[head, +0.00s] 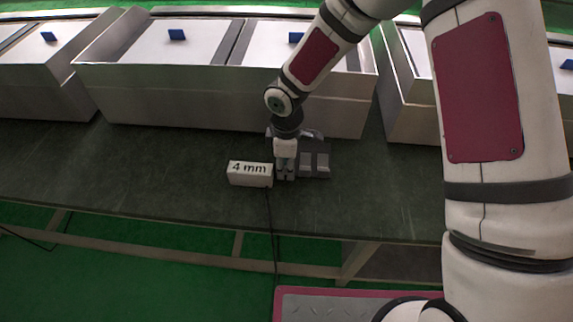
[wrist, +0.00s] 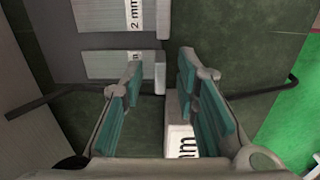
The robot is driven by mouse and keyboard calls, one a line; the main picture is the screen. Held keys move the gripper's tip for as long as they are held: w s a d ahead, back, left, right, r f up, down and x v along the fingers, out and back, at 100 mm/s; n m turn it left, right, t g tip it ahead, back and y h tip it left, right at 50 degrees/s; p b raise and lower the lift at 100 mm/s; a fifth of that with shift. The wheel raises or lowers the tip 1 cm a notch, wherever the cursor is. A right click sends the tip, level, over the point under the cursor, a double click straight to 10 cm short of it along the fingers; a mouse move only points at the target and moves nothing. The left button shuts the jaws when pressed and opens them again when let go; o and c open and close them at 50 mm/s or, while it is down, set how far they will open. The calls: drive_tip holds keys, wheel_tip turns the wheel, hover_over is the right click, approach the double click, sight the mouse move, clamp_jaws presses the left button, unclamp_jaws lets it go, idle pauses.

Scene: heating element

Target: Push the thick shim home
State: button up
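A white block marked "4 mm" (head: 250,174) lies on the dark green bench in the head view. In the wrist view, part of a white face ending in "mm" (wrist: 181,141) shows beside and behind the right finger. My gripper (head: 286,176) points down just right of the block, close to the bench. A grey holder (head: 316,166) stands just right of my gripper. In the wrist view it carries pale plates, one marked "2 mm" (wrist: 105,14). I cannot tell which piece is the thick shim.
Large metal boxes (head: 215,95) with white lids and blue tabs line the back of the bench. A dark cable (head: 270,215) runs over the front edge near the block. The bench (head: 130,165) is clear to the left.

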clamp_jaws()
drive_tip(key=shift+w, duration=2.05)
unclamp_jaws()
wheel_tip(320, 180, up, 12)
